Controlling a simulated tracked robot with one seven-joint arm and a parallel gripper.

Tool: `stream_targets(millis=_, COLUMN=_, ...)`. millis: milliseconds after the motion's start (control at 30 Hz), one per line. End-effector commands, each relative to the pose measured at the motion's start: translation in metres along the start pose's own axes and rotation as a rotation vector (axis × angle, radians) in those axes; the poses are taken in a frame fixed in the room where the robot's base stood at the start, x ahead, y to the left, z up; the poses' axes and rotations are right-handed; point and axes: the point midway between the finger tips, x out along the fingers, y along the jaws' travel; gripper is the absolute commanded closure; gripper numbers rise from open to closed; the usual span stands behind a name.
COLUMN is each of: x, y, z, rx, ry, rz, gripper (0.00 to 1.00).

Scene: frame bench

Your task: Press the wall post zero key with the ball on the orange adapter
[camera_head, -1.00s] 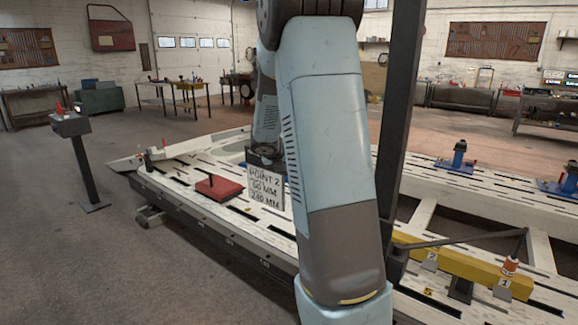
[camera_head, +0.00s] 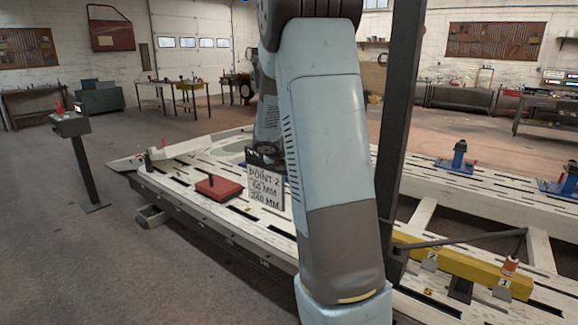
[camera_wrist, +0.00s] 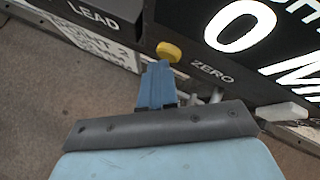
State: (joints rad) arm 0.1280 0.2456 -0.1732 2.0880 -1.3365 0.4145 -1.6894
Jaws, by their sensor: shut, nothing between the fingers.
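The yellow zero key (camera_wrist: 168,51) sits on a dark panel beside the word ZERO in the wrist view. My gripper (camera_wrist: 158,68) has its blue fingers shut and empty, with the tips just below the key in the picture. I cannot tell whether they touch it. A lit display (camera_wrist: 240,25) shows a large 0 above right. In the head view, the orange adapter (camera_head: 509,266) stands on the yellow beam at the right. A thin dark measuring arm (camera_head: 470,240) ends over it; its ball is too small to make out. My arm hides my gripper there.
A dark upright post (camera_head: 402,120) stands right of my arm. A card reading POINT 2 (camera_head: 265,188) hangs by the slotted white bench (camera_head: 225,225).

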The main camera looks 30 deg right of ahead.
Motion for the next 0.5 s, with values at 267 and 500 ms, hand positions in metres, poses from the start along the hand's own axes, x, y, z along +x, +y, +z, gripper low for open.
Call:
stream_targets(millis=267, x=0.0003, y=-0.0006, z=0.0005, rx=0.000, ry=0.000, rz=-0.001, gripper=1.00)
stream_targets(millis=500, x=-0.0031, y=0.0020, z=-0.0018, rx=-0.001, ry=0.000, rz=0.000, gripper=1.00)
